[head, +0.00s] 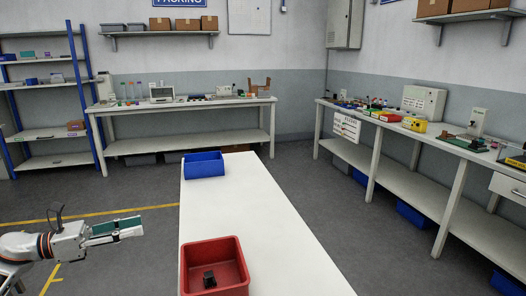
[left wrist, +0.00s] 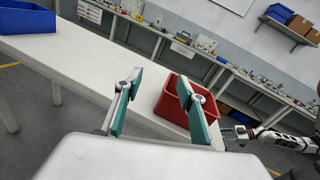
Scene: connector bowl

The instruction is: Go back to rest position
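My left gripper (head: 118,228) is left of the white table in the head view, off its edge and clear of both bins. In the left wrist view its two teal fingers (left wrist: 157,92) stand apart with nothing between them. A black connector (head: 209,279) lies inside the red bin (head: 241,276) at the near end of the table. The red bin also shows beyond the fingers in the left wrist view (left wrist: 170,102). My right gripper (left wrist: 237,132) shows small at the right of the left wrist view, near the red bin; its fingers are too small to judge.
A blue bin (head: 204,165) stands at the far end of the white table (head: 255,210); the table between the bins is bare. Workbenches with equipment (head: 180,101) line the back and right walls. A blue-framed shelf (head: 45,95) stands at the back left. The floor around the table is clear.

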